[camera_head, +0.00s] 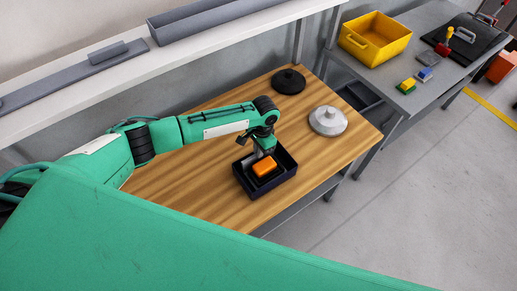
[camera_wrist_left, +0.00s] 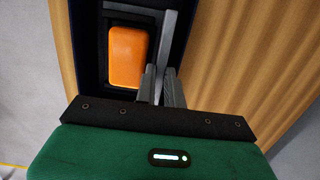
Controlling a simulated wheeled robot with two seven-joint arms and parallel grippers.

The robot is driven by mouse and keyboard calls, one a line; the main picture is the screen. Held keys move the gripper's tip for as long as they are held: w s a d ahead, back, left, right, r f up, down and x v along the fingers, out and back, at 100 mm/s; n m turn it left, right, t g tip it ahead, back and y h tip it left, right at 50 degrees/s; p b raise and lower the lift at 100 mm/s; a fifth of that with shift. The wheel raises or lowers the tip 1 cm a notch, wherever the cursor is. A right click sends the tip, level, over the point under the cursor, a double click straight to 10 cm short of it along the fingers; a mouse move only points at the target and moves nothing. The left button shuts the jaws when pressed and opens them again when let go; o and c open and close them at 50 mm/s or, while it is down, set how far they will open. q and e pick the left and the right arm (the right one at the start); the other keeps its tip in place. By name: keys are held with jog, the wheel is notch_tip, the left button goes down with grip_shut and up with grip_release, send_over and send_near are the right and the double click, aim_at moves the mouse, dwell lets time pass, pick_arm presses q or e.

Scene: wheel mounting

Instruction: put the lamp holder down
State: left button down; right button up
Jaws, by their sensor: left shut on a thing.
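The lamp holder (camera_head: 264,167) has an orange rounded lens in a black surround. It is at the dark open box (camera_head: 242,180) on the wooden table; I cannot tell whether it touches the floor of the box. My left gripper (camera_head: 258,154) reaches down over the box and is shut on the lamp holder's edge. In the left wrist view the orange lens (camera_wrist_left: 127,57) shows left of the grey fingers (camera_wrist_left: 163,72). The exact contact is partly hidden. My right gripper is not in view.
A black round lidded thing (camera_head: 288,81) and a grey one (camera_head: 328,120) stand on the wooden table (camera_head: 200,207). A white shelf (camera_head: 200,57) runs behind. A grey bench at right bears a yellow bin (camera_head: 375,39) and small coloured blocks. The table's left part is bare.

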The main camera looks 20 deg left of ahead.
pick_arm(q)
jog(key=c, duration=1.5)
grip_release()
jog(key=shift+f, duration=0.1)
jog(key=shift+r, duration=0.35)
notch_tip(320, 180, up, 12)
jog(key=w+b, duration=0.1)
jog(key=b, duration=0.2)
jog(key=shift+d+f+b, duration=0.25)
jog(key=shift+d+b, duration=0.15)
